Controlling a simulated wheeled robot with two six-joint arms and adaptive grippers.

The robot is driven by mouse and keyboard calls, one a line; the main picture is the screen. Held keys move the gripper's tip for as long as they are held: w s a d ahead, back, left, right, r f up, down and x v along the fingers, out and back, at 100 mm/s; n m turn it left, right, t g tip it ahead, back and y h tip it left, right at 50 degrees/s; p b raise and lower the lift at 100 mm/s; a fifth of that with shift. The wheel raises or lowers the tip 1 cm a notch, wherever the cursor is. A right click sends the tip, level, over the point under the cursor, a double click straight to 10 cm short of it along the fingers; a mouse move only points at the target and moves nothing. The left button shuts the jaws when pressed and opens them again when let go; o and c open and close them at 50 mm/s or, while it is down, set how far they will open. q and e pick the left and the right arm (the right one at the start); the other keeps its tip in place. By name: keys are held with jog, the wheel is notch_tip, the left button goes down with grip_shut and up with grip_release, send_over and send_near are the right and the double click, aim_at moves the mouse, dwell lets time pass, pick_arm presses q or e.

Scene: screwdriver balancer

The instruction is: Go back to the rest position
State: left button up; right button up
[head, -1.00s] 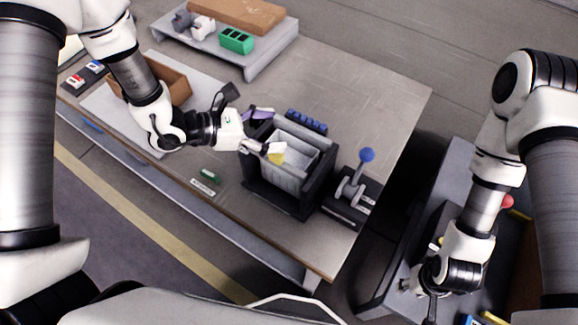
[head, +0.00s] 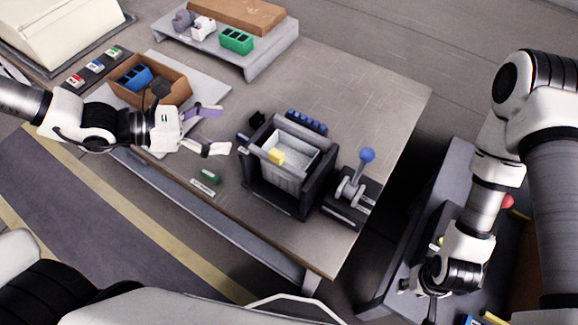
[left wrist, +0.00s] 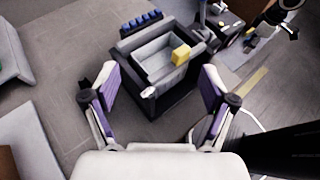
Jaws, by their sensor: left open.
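My left gripper (head: 210,130) is open and empty above the table, to the left of a dark box-shaped fixture (head: 254,178). In the left wrist view its two purple-padded fingers (left wrist: 157,95) are spread apart, with the fixture (left wrist: 150,98) beyond them. A yellow block (head: 277,156) sits at the fixture's light grey inner bin and also shows in the left wrist view (left wrist: 181,54). My right gripper (head: 432,290) hangs low at the right over a dark workstation; its fingers are too small and dark to tell open from shut.
A cardboard box (head: 178,88) with blue and dark parts stands on the table's left. A lever with a blue knob (head: 367,155) stands right of the fixture, a row of blue pieces (head: 306,121) behind it. A raised shelf (head: 258,66) holds a green block (head: 236,40).

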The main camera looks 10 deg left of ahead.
pick_arm(q)
jog(key=shift+s+a+r, duration=0.1)
jog(key=shift+a, duration=0.15)
dwell(0.3)
jog(key=s+d+f+m+g+y, duration=0.2)
jog(key=s+f+m+g+y, duration=0.25)
jog(key=s+f+g, duration=0.8)
jog(key=s+a+f+m+y, duration=0.3)
jog(key=s+f+m, duration=0.2)
jog(key=s, duration=0.2)
jog(key=s+a+f+m+y, duration=0.2)
jog(key=s+f+m+y, duration=0.15)
jog(key=s+f, duration=0.2)
jog(key=w+f+m+t+y, duration=0.1)
jog(key=w+f+m+t, duration=0.3)
jog(key=w+m+t, duration=0.2)
jog(key=w+m, duration=0.2)
jog(key=m, duration=0.2)
jog(key=shift+a+f, duration=0.2)
jog(key=shift+a, duration=0.05)
